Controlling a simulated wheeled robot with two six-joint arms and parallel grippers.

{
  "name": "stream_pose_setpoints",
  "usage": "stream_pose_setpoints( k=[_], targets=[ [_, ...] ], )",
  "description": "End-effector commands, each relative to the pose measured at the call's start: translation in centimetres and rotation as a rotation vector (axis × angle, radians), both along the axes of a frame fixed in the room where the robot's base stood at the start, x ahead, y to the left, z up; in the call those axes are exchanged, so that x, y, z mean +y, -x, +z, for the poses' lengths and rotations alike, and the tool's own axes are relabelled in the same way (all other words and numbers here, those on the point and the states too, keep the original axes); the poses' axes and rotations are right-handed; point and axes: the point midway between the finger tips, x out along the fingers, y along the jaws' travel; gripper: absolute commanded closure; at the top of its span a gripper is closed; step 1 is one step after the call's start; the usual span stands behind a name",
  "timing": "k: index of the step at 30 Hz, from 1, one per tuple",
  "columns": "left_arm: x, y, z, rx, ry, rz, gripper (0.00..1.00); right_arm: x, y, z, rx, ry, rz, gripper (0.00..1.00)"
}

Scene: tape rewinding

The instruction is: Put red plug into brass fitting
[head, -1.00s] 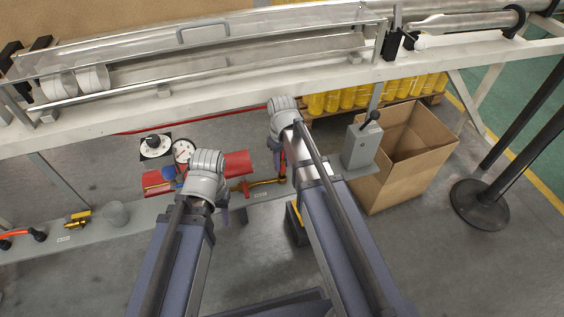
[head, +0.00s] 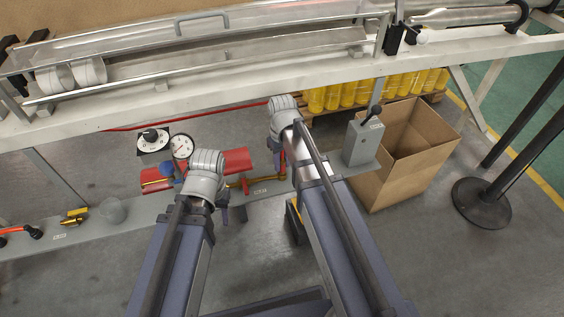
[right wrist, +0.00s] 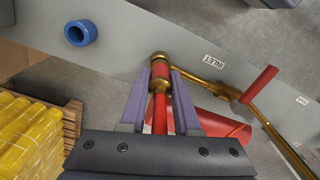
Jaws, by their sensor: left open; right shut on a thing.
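My right gripper (right wrist: 160,112) is shut on a red plug (right wrist: 160,122), with a purple finger on each side of its red shaft. In the right wrist view the plug's far end lines up with the brass fitting (right wrist: 160,61), at the end of a brass pipe on the grey shelf. They overlap or touch there; I cannot tell how far the plug is inside. In the head view my right gripper (head: 283,155) is above the shelf's right part, mostly hidden by its wrist. My left gripper (head: 224,214) is open, further left, and largely hidden by its wrist.
A red cylinder (right wrist: 215,124) lies near the pipe, which has a red lever (right wrist: 260,84). A blue ring (right wrist: 81,33) lies on the shelf. A grey lever box (head: 362,142) and cardboard box (head: 405,150) stand to the right. A dial gauge (head: 182,146) is left.

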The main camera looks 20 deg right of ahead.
Motion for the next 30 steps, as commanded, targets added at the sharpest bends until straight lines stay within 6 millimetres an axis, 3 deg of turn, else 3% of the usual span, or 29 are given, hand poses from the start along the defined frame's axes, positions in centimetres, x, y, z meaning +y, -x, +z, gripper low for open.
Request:
stream_pose_setpoints(
  k=[14, 15, 24, 30],
  targets=[
    [0.0, 0.0, -0.44, 0.0, 0.0, 0.0, 0.5, 0.0, 0.0, -0.44, 0.0, 0.0, 0.0, 1.0],
    [0.0, 0.0, -0.44, 0.0, 0.0, 0.0, 0.5, 0.0, 0.0, -0.44, 0.0, 0.0, 0.0, 0.67],
    [0.0, 0.0, -0.43, 0.0, 0.0, 0.0, 0.5, 0.0, 0.0, -0.44, 0.0, 0.0, 0.0, 0.35],
    [0.0, 0.0, -0.44, 0.0, 0.0, 0.0, 0.5, 0.0, 0.0, -0.44, 0.0, 0.0, 0.0, 0.35]
  ],
)
